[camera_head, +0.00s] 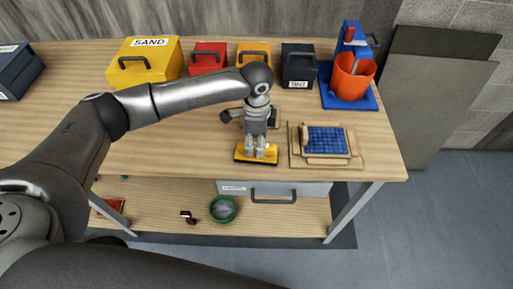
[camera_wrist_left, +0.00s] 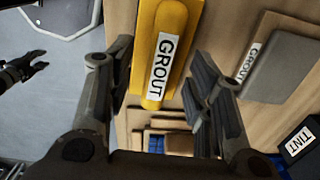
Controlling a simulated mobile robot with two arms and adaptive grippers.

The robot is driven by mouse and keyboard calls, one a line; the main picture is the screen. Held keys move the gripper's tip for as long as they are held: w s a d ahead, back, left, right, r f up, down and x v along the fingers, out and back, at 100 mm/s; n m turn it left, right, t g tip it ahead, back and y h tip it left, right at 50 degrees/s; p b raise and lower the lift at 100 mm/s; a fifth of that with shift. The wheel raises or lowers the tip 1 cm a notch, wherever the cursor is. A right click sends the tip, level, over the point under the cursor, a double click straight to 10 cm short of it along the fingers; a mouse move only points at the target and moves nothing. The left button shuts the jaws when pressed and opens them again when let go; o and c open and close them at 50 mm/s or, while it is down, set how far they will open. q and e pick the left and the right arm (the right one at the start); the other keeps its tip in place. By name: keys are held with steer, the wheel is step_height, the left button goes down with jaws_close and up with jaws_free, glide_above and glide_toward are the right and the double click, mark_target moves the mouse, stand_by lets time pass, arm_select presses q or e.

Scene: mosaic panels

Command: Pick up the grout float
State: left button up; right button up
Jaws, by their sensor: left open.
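The grout float (camera_head: 243,153) is yellow and lies on the workbench just left of the mosaic panel. In the left wrist view the float (camera_wrist_left: 171,20) has a long yellow handle with a white GROUT label. My left gripper (camera_head: 261,150) points down over it. In the left wrist view its two fingers stand apart, one on each side of the handle, with gaps showing. I cannot tell the height left above the float. A dark gripper shape, seemingly my right gripper (camera_wrist_left: 30,68), shows small at the left wrist view's left edge.
A grey block labelled GROUT (camera_wrist_left: 285,62) lies behind the float. The mosaic panel (camera_head: 328,141) is to its right. A yellow SAND box (camera_head: 145,66), a red box (camera_head: 208,58) and a black TINT box (camera_head: 299,68) line the back. An orange bucket (camera_head: 353,76) stands at back right.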

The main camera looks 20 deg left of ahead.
arm_select(q)
steer(key=shift+f, duration=1.15)
jaws_close()
arm_select(e)
steer(key=shift+r, duration=0.35)
arm_select(q)
steer(key=shift+r, duration=0.15)
arm_select(e)
steer(key=shift+f, duration=0.1)
arm_select(q)
steer(key=shift+r+b, duration=0.3)
step_height(320, 180, up, 2)
steer(key=shift+r+b, duration=0.1)
steer(key=shift+b, duration=0.6)
steer(key=s+d+r+b, duration=0.2)
steer(key=s+d+r, duration=0.2)
steer(key=s+r, duration=0.6)
steer(key=s, duration=0.3)
steer(key=shift+s+b, duration=0.25)
steer(key=shift+b, duration=0.05)
arm_select(e)
step_height(320, 180, down, 4)
steer(key=shift+f, duration=0.2)
